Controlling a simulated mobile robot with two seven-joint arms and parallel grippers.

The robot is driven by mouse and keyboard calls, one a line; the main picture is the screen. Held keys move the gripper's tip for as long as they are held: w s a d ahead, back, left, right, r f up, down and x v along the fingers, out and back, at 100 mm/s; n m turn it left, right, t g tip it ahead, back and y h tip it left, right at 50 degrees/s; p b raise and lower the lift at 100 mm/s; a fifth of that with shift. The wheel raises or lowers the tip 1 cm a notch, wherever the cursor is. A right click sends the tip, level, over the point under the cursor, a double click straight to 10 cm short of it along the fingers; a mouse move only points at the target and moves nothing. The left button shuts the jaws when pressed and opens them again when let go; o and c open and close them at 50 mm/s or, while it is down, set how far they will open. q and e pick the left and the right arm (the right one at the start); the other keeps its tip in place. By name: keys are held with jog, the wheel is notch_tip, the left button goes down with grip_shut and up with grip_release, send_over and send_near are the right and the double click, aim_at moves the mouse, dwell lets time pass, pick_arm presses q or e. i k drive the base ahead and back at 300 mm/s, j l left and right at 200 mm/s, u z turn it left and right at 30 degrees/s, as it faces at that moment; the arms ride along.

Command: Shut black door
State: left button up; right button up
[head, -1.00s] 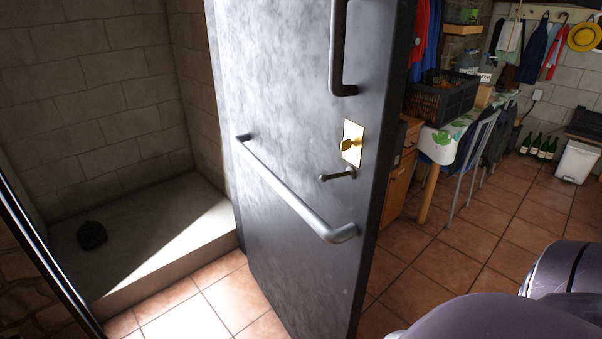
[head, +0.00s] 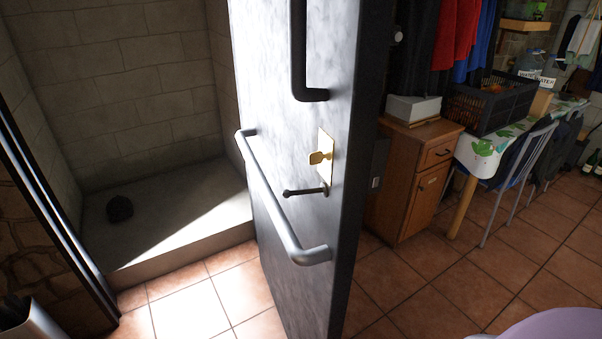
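The black door (head: 300,80) stands open in the middle of the head view, its latch edge turned toward me. Its face looks grey where light falls on it. It carries a long slanting metal bar (head: 276,212), a dark upright pull handle (head: 299,60), a brass plate with a knob (head: 322,158) and a small dark lever (head: 305,191). The doorway is on the left, with a dark frame post (head: 55,205). A purple rounded part of mine shows at the bottom right.
Beyond the doorway is a raised stone step (head: 180,215) with a small dark lump (head: 119,208). Right of the door stand a wooden cabinet (head: 425,190), a table with a black crate (head: 490,103), and a chair (head: 515,165). Tiled floor before the door is clear.

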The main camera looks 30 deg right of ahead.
aim_at(311, 73)
jog(key=l, duration=2)
jog(key=i+z, duration=0.05)
